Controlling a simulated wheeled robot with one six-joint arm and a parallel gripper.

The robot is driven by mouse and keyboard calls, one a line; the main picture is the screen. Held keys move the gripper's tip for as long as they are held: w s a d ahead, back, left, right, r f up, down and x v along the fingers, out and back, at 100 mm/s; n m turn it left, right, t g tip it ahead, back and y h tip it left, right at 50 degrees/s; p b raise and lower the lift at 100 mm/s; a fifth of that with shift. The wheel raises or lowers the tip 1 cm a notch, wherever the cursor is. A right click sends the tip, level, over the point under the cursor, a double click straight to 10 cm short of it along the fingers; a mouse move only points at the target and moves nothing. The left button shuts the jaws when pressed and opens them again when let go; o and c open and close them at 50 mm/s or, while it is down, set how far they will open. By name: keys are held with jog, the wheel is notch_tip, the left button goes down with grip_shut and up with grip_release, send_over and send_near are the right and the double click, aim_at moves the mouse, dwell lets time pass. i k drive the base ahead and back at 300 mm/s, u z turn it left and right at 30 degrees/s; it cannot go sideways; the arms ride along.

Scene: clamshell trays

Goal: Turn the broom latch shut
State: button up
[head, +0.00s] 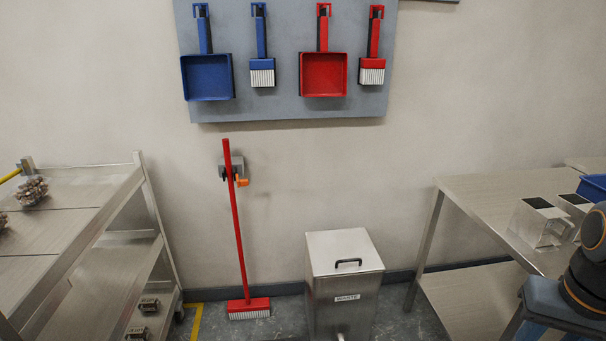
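A red broom (239,230) leans a little off upright against the wall, with its red head and white bristles on the floor. Its handle passes in front of a grey wall holder (236,165). A small orange latch (242,182) sits at the lower right of the holder, just right of the handle. The latch is small here, and I cannot tell whether it closes across the handle. My gripper is not in view; only part of my arm shows at the right edge.
A metal waste bin (344,265) with a black lid handle stands right of the broom. A metal shelf rack (150,205) is at the left and a steel table (480,200) at the right. A grey board (284,114) with dustpans and brushes hangs above.

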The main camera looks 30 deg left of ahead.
aim_at(245, 182)
jog(key=z, duration=0.15)
jog(key=i, duration=1)
jog(key=u, duration=2.45)
jog(key=k, duration=0.35)
jog(key=z, duration=0.5)
jog(key=i, duration=0.9)
jog(key=u, duration=0.45)
